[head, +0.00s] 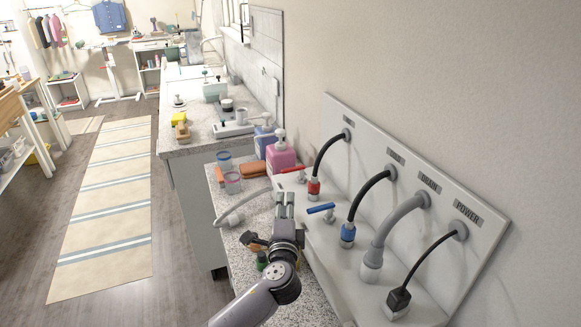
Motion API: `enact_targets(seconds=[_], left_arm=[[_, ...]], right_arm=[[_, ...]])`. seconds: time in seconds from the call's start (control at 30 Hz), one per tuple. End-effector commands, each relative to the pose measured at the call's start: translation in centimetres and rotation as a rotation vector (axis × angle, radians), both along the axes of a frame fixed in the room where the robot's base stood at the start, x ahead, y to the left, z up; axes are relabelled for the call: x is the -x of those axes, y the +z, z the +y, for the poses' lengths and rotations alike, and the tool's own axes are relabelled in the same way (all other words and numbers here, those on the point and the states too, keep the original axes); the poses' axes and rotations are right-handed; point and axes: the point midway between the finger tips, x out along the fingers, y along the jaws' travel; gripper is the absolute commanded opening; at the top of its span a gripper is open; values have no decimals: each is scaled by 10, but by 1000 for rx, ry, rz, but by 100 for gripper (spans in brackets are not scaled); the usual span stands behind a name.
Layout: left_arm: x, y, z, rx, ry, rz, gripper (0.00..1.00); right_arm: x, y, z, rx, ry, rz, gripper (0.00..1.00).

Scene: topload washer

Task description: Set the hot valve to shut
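The hot valve is the red-collared fitting (314,187) at the far end of the wall panel, with a black hose rising from it. Its red lever (292,170) points left in the picture, away from the panel. My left gripper (284,197) is just below and in front of the red lever in the picture. Its two fingers lie close side by side with nothing visible between them. A small gap shows between the fingertips and the lever, though depth is hard to judge. My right gripper is not in view.
Nearer on the same panel (440,190) are the blue valve (348,233) with its blue lever (321,208), the grey drain hose (385,240) and the black power plug (398,300).

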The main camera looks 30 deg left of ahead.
Motion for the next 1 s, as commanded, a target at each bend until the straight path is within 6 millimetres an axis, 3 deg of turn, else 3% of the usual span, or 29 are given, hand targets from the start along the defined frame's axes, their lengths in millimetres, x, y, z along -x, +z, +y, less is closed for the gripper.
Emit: enact_targets(seconds=[0.2, 0.3, 0.7, 1.0], left_arm=[[-32, 2, 16, -2, 2, 0, 29], [-50, 2, 25, -3, 2, 1, 29], [-114, 0, 56, 0, 1, 1, 29], [-146, -1, 70, -1, 0, 0, 29]], right_arm=[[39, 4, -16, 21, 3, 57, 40], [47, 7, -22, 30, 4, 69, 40], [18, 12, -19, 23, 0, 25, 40], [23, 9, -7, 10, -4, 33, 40]])
